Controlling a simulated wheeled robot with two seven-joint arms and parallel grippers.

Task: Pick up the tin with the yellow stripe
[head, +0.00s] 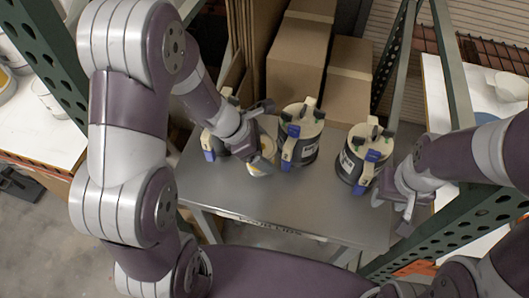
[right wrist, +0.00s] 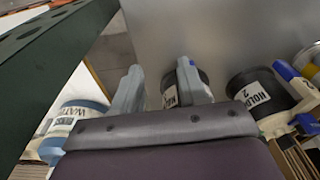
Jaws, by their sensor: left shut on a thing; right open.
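My left gripper (head: 257,146) is shut on a small tin (head: 262,166) with a pale yellowish top, at the left part of the metal table. The gripper hides much of it, so I cannot make out a stripe in the head view. In the right wrist view, a tin with a yellow band (right wrist: 314,72) is cut off at the right edge. My right gripper (head: 396,196) is open and empty, beside the right-hand dark tin (head: 350,166). In the right wrist view, its fingers (right wrist: 158,90) are apart, and that tin (right wrist: 170,96) is partly behind one finger.
A middle dark tin (head: 308,152) and a left tin (head: 213,146), with blue and white fittings, stand on the metal table (head: 300,205). Cardboard boxes (head: 297,62) stand behind. Green rack posts (head: 455,75) flank the table. A WATER container (right wrist: 83,112) is off to the side.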

